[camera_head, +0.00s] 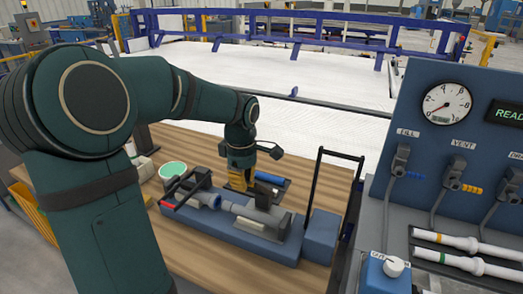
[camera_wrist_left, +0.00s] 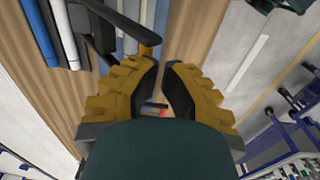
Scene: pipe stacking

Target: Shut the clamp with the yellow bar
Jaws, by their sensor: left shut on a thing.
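The blue clamp fixture (camera_head: 222,243) stands on the wooden table with a grey pipe piece (camera_head: 205,199) lying along it. A red bar (camera_head: 168,204) on dark arms lies low at its left end. A tall black lever frame (camera_head: 310,190) stands upright at its right end. My left gripper (camera_head: 240,188), with yellow fingers, is just behind the fixture's middle. In the left wrist view its fingers (camera_wrist_left: 164,65) are nearly together, by the end of a black bar (camera_wrist_left: 130,27). What they hold is hidden. I cannot pick out a yellow bar. My right gripper does not show.
A green-topped round container (camera_head: 172,170) stands behind the fixture's left end. A blue panel (camera_head: 460,120) with gauge and valves rises at the right, with white pipes (camera_head: 460,243) lying before it. Bare wood (camera_head: 200,277) shows in front of the fixture.

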